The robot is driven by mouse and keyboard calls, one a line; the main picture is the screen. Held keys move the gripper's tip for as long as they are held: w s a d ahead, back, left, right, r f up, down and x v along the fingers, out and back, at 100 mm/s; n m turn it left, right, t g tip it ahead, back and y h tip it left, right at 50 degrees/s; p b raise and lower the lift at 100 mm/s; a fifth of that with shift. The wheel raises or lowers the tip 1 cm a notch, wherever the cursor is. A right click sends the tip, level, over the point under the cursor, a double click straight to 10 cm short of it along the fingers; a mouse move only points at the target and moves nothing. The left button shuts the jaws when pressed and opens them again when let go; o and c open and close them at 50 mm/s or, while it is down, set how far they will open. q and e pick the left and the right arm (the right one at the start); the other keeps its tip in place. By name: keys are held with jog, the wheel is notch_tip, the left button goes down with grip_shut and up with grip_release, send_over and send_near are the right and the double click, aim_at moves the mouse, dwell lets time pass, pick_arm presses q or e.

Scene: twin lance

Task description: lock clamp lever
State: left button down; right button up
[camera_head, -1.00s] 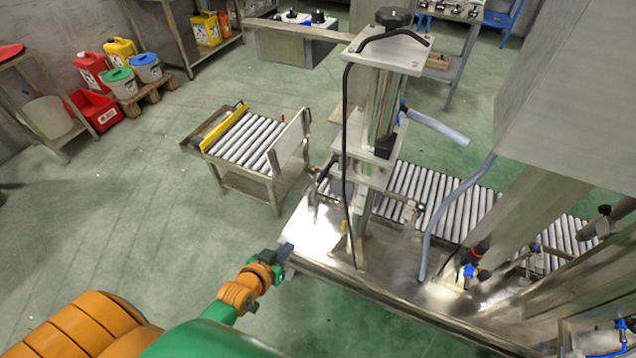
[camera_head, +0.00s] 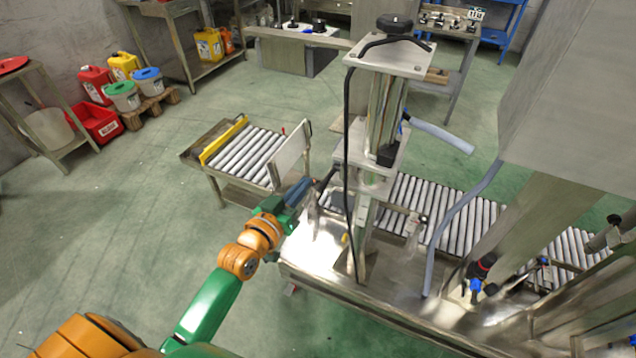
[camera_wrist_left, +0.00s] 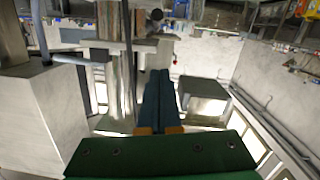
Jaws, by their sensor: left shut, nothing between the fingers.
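A small dark lever (camera_head: 326,174), which looks like the clamp lever, stands at the left side of the steel machine's column (camera_head: 383,115), above the machine's table edge. My left gripper (camera_head: 303,187) is shut and empty, its dark fingers pointing up and right with the tips just left of the lever. I cannot tell whether they touch it. In the left wrist view the shut fingers (camera_wrist_left: 160,78) lie side by side; I cannot make out the lever there. A second small clamp (camera_head: 414,222) sits at the roller conveyor's near edge. My right gripper is not in view.
The steel table (camera_head: 318,245) lies below my left gripper. A black hose (camera_head: 347,150) hangs in front of the column. A roller cart (camera_head: 250,150) stands to the left behind, and a roller conveyor (camera_head: 450,215) runs right. A large grey cabinet (camera_head: 565,100) fills the upper right.

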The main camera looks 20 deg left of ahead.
aim_at(328, 179)
pick_arm(q)
jog(key=w+f, duration=0.1)
jog(key=w, duration=0.1)
jog(key=w+d+f+b, duration=0.1)
jog(key=w+f, duration=0.2)
jog(key=w, duration=0.1)
jog(key=shift+d+f, duration=0.15)
jog(key=shift+f, duration=0.1)
